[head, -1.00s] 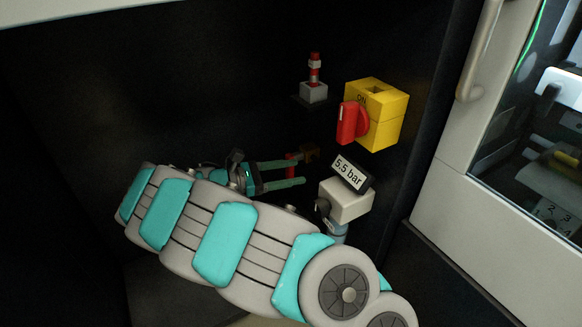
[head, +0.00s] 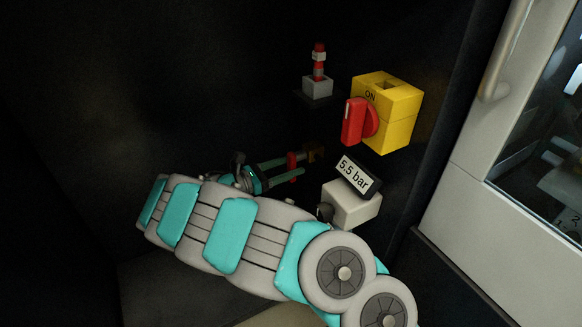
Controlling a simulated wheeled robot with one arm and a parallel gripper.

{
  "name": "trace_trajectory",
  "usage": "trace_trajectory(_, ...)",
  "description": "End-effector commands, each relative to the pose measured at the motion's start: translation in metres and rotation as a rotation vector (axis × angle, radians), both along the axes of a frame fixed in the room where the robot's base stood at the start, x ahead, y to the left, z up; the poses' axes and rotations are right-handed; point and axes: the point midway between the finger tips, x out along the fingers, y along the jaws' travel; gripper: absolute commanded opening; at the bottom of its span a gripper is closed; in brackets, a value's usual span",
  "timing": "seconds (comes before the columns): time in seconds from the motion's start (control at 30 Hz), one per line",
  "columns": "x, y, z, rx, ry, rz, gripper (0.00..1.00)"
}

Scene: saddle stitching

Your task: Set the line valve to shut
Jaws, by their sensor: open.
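The line valve appears to be the small fitting on the dark back wall, with a red handle (head: 292,161) and a dull brass body (head: 315,152) to its right. My gripper (head: 294,168) is open, its two thin green-grey fingers pointing right at the red handle. The handle shows close to the fingertips, partly covered by them. I cannot tell whether the fingers touch it or sit around it. The handle's exact angle is hard to read in the shadow.
A yellow box (head: 398,115) with a red rotary switch marked ON is to the upper right. A grey unit (head: 350,205) with a 5.5 bar display (head: 357,175) is below it. A red-and-white post (head: 318,65) stands above. A pale door frame (head: 470,190) is at right.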

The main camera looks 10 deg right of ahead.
Motion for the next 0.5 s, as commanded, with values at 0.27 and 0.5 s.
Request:
trace_trajectory(0.27,0.0015,-0.0065,-0.0001,-0.001,0.000,-0.001,0.62)
trace_trajectory(0.5,0.0014,-0.0063,-0.0002,-0.001,0.001,-0.001,0.40)
